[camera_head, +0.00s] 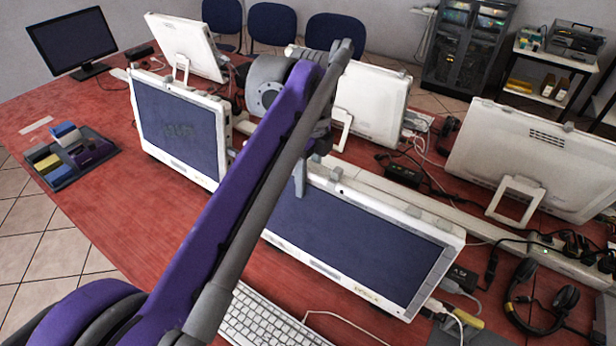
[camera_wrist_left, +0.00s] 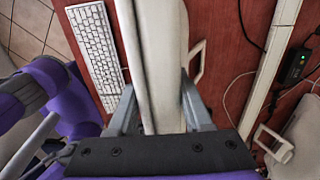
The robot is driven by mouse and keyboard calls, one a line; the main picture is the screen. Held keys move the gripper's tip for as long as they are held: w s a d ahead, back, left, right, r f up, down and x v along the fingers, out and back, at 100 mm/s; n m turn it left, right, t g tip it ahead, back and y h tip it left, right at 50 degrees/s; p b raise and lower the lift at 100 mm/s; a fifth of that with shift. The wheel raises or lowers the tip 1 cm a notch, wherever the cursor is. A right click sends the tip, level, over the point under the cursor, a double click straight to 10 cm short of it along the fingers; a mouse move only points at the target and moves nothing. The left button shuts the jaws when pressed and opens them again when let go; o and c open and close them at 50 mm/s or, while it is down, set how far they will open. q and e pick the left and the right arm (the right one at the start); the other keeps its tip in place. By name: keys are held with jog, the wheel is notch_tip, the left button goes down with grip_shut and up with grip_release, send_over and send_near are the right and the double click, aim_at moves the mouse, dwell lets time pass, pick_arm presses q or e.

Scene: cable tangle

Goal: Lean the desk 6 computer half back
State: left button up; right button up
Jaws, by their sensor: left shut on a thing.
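A white all-in-one computer (camera_head: 360,246) with a dark screen stands nearest me on the red desk, its screen facing me. I cannot read a desk number on it. My left gripper (camera_head: 308,172) reaches down over its top edge, near the upper left corner. In the left wrist view, the fingers (camera_wrist_left: 160,112) lie on either side of the computer's white casing (camera_wrist_left: 158,55) and are shut on it. My purple arm hides part of the computer's left side. Its stand (camera_wrist_left: 197,62) shows behind it in the wrist view. My right gripper is not in view.
A keyboard (camera_head: 268,318) lies in front of the computer. Another white computer (camera_head: 180,125) stands close on the left, and more stand behind. A cable trunk (camera_head: 572,266), adapters and headphones (camera_head: 540,298) lie at right. An organiser tray (camera_head: 108,160) is at far left.

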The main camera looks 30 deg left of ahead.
pick_arm(q)
grip_shut()
dwell(0.8)
